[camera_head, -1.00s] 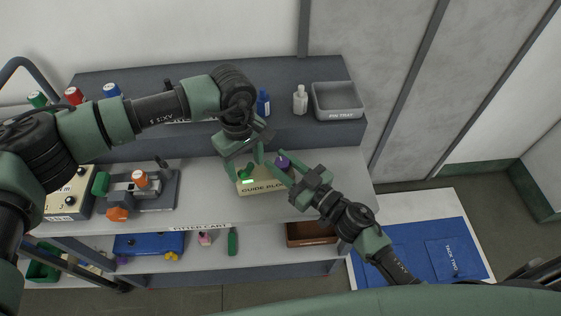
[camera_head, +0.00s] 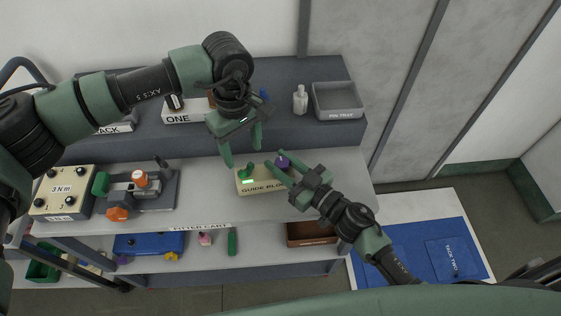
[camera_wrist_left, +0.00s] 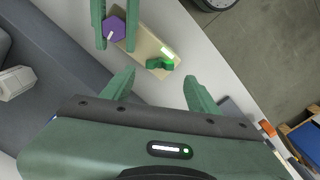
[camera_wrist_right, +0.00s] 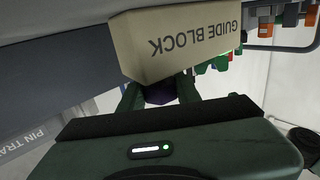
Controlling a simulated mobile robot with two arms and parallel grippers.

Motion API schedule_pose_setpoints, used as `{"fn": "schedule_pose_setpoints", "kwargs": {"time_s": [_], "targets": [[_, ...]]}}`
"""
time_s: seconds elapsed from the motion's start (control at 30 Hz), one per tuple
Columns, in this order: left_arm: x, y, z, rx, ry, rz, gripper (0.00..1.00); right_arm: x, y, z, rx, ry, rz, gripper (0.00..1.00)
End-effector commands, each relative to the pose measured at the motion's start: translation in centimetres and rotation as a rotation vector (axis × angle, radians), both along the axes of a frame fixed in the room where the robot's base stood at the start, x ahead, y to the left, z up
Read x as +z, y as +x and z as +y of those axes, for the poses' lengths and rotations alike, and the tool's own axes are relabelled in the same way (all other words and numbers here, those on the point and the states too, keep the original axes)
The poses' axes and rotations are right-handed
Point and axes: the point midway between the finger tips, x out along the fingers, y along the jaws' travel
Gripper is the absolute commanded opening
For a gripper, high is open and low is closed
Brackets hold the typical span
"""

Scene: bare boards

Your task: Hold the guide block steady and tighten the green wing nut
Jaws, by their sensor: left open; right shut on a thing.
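The cream guide block (camera_head: 268,187) sits on the cart top. It carries a green wing nut (camera_head: 246,172) at its left and a purple hexagonal knob (camera_head: 282,162) at its right. A bright green strip glows beside the wing nut. My right gripper (camera_head: 276,172) has its fingers on both sides of the purple knob, shut on it; this also shows in the left wrist view (camera_wrist_left: 115,45). My left gripper (camera_head: 243,152) is open and empty above the wing nut, apart from it. In the left wrist view the wing nut (camera_wrist_left: 160,64) lies just beyond the open fingertips (camera_wrist_left: 158,80).
A box with dials marked 3 Nm (camera_head: 62,190) and a grey fixture with orange knobs (camera_head: 145,190) stand left on the cart. A pin tray (camera_head: 338,98) and white bottle (camera_head: 300,98) are on the raised back shelf. The cart top right of the block is mostly clear.

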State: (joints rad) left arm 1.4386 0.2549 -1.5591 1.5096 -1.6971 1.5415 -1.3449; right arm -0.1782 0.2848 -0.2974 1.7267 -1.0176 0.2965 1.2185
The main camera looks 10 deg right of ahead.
Motion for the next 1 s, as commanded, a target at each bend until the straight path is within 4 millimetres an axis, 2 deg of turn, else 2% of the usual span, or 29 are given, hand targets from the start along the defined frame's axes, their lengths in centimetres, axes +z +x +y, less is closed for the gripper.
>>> {"fn": "schedule_pose_setpoints", "kwargs": {"time_s": [0.17,0.27,0.37,0.7,0.83,1.0], "targets": [[0.1,0.0,0.0,0.0,0.0,0.0,0.6,0.0,0.0,0.0,0.0,0.0,0.0,0.0],[0.8,0.1,0.0,0.0,0.0,-0.002,0.6,0.0,0.0,0.0,0.0,0.0,0.0,0.0],[2.4,0.1,0.0,0.0,-0.002,-0.004,0.6,0.0,0.0,0.0,0.0,0.0,0.0,0.0],[9.4,0.1,0.0,0.0,-0.001,-0.003,0.6,0.0,0.0,0.0,0.0,0.0,0.0,0.0],[11.1,0.0,0.0,0.0,-0.001,-0.001,0.6,0.0,0.0,0.0,0.0,0.0,0.0,0.0],[11.9,0.0,0.0,-0.001,0.0,0.0,0.6,0.0,0.0,0.0,0.0,0.0,0.0,0.0]]}}
